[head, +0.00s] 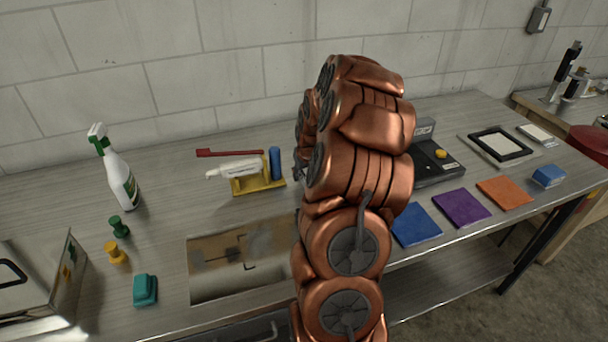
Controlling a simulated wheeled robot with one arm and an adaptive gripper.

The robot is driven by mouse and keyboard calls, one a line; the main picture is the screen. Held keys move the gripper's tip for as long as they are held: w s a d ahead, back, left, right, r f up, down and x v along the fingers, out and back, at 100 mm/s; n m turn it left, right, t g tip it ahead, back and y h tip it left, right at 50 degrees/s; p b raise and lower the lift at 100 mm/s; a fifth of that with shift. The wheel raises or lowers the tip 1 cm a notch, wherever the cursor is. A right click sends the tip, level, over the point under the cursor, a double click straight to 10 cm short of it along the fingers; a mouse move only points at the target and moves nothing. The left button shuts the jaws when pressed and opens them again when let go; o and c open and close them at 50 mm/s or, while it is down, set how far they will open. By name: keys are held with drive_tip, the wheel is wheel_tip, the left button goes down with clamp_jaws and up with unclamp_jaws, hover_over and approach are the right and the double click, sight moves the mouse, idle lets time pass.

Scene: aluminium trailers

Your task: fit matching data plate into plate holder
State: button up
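Three flat square plates lie in a row along the front right of the bench: a blue plate (415,225), a purple plate (461,207) and an orange plate (504,191). Behind them, a black frame with a pale inside (500,144) lies on a grey base; it looks like the plate holder, and no coloured plate shows in it. My copper arm covers the middle of the view and the blue plate's left side. A small dark part at the arm's left edge (299,170) may be my gripper; its fingers and anything in them are hidden.
A black device with a yellow knob (434,163) stands behind the plates. A blue block (548,175) sits right of the orange plate. A recessed opening (215,290), yellow caddy (262,183), spray bottle (119,180) and metal box (60,290) occupy the left.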

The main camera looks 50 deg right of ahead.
drive_tip(key=shift+w+f, duration=0.1)
drive_tip(key=shift+f, duration=0.35)
clamp_jaws()
